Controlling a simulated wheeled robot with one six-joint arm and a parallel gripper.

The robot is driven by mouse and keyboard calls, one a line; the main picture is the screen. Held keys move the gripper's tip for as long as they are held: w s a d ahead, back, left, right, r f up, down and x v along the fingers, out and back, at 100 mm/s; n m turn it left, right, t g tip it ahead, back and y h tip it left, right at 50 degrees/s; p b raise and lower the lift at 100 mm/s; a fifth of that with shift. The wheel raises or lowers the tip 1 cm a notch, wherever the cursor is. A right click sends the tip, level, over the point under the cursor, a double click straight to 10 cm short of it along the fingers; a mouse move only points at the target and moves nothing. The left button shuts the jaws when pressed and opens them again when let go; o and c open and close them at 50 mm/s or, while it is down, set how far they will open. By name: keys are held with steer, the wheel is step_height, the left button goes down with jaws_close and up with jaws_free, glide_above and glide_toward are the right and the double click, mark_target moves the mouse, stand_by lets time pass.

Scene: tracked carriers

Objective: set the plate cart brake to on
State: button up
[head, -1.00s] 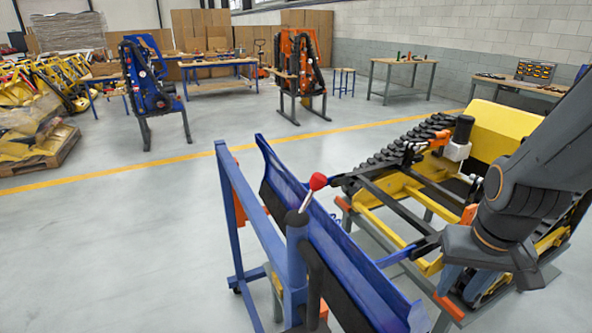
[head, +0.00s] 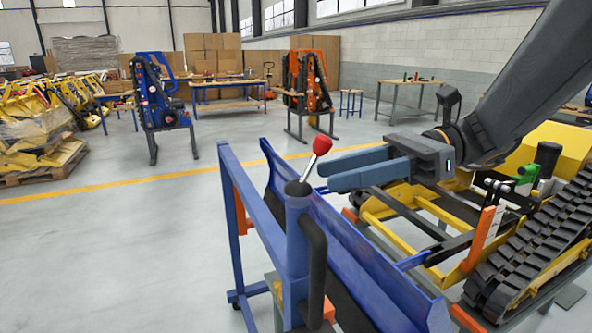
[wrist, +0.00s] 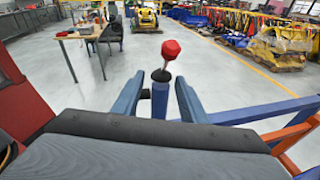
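The plate cart (head: 229,200) is a blue frame with a dark blue plate (head: 340,240) leaning along it. On top of its blue post (head: 297,235) a short lever with a red knob (head: 321,145) tilts up and to the right. I take it for the brake; no on or off marking is readable. My gripper (head: 327,175) points left towards the lever, with two blue fingers apart. In the wrist view the red knob (wrist: 171,49) and post (wrist: 160,95) show between and beyond the fingertips (wrist: 158,88). Nothing is held; I see no contact.
A yellow tracked carrier (head: 420,205) with a black track (head: 535,245) stands right of the cart, under my arm. A black handle (head: 316,270) is on the post. Blue and orange machines (head: 160,105) and benches stand behind. The floor left of the cart is clear.

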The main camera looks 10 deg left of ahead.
steer(key=a+r, duration=0.1)
steer(key=a, duration=0.1)
steer(key=a+r+y, duration=0.1)
steer(key=a, duration=0.1)
steer(key=s+a+r+y+p, duration=0.1)
steer(key=a+r, duration=0.1)
steer(key=a, duration=0.1)
steer(key=shift+a+r+g, duration=0.1)
steer(key=shift+g, duration=0.3)
jaws_close()
